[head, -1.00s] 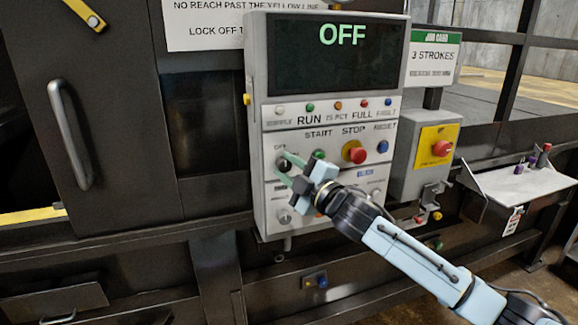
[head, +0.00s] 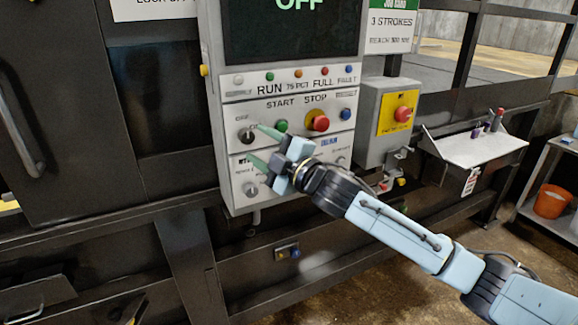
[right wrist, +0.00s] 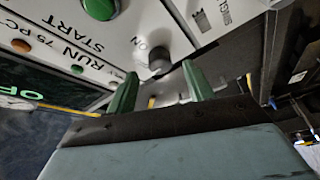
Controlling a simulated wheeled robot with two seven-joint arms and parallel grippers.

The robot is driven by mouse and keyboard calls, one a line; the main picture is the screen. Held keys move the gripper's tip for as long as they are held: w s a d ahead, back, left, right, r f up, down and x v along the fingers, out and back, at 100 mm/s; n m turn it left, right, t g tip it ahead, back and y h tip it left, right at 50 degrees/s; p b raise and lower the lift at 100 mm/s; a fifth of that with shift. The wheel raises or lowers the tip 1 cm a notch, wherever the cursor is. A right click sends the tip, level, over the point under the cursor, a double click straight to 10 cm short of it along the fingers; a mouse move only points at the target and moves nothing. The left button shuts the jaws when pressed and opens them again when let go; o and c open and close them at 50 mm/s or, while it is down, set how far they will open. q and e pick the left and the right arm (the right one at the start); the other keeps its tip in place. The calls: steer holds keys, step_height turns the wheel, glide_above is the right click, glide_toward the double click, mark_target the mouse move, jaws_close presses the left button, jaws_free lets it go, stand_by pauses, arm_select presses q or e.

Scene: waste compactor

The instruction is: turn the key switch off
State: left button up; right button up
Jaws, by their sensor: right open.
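The key switch (head: 246,135) is a dark round knob with OFF and ON lettering at the left of the white control panel. It also shows in the right wrist view as a grey knob (right wrist: 158,62) between and beyond the finger tips. My right gripper (head: 254,144) is open in front of the panel, its green fingers pointing at the switch from the right and a little below. In the right wrist view the gripper (right wrist: 160,88) has nothing clearly between its fingers. The display (head: 291,30) reads OFF, partly cut at the top. My left gripper is not seen.
Near the switch are a green start button (head: 281,126), a red stop button (head: 320,123) and a blue button (head: 346,114). A grey lower knob (head: 251,189) sits beneath. A grey box with a red button (head: 403,114) stands to the right, beside a small shelf (head: 480,148).

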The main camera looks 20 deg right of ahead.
steer(key=b+v, duration=0.2)
steer(key=v, duration=0.7)
steer(key=shift+s, duration=0.35)
steer(key=shift+d+f, duration=0.15)
